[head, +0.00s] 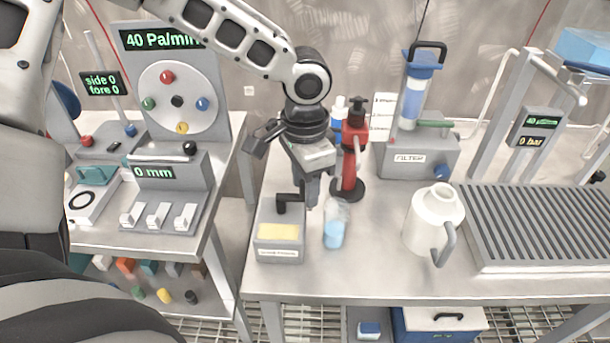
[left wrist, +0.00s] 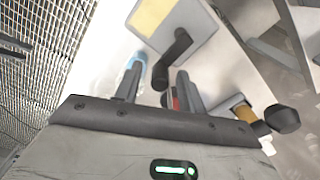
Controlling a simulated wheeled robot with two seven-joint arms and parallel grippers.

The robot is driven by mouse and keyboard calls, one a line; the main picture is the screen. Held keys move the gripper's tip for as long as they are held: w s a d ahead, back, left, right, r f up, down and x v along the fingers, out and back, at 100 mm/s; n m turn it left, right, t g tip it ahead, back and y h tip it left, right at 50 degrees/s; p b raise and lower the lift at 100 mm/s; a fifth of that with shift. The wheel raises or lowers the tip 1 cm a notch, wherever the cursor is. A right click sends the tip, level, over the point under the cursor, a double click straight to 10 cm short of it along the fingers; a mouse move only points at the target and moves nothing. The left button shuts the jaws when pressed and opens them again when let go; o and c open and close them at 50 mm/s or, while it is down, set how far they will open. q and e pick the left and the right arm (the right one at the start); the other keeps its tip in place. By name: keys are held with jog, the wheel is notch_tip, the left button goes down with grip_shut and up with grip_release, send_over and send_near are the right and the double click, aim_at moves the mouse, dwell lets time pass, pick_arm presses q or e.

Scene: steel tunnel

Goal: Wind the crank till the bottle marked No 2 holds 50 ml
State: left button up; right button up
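A grey box (head: 279,253) with a yellow panel stands at the front left of the right-hand bench. A black crank (head: 290,203) sits on its top; it also shows in the left wrist view (left wrist: 174,58). A clear bottle (head: 336,229) with blue liquid stands just right of the box, partly visible in the left wrist view (left wrist: 133,66). No mark or level on it is readable. My left gripper (head: 311,196) points down beside the crank. In the left wrist view its fingers (left wrist: 157,88) are apart, with the crank's end showing beyond the gap. My right gripper is out of view.
A red pump dispenser (head: 350,160) stands close behind my left gripper. A white jug (head: 432,220), a filter unit (head: 412,158) and a ribbed grate (head: 540,225) are to the right. Another bench with a dial panel (head: 178,75) is at left, across a gap.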

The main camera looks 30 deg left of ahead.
pick_arm(q)
notch_tip(320, 180, up, 16)
jog(key=shift+p, duration=0.4)
dwell(0.4)
jog(key=shift+f, duration=0.1)
